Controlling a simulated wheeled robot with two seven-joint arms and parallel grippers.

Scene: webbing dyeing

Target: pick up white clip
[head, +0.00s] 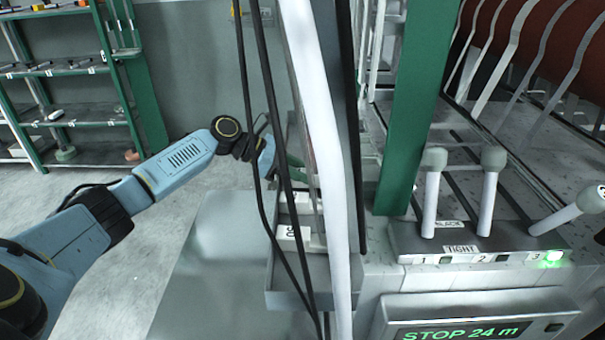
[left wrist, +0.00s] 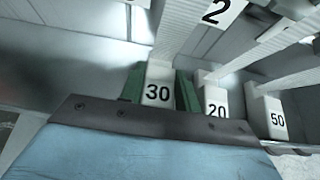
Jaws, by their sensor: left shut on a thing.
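A white clip marked 30 (left wrist: 157,104) stands upright in the left wrist view. My left gripper (left wrist: 159,88) is shut on it, with one green finger on each side. Beside it to the right are a white clip marked 20 (left wrist: 215,92) and one marked 50 (left wrist: 268,123). In the head view my left gripper (head: 291,166) is at the grey tray (head: 288,302), partly hidden behind dark cables and a pale post. White clips (head: 292,238) show in that tray, below the gripper. My right gripper is not in view.
Black cables (head: 264,120) and a white post (head: 318,110) stand in front of the tray. A lever panel (head: 480,240) and a lit STOP display (head: 465,332) are to the right. A green shelf rack (head: 75,100) stands at the back left. Ridged white strips, one tagged 2 (left wrist: 217,12), slope above the clips.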

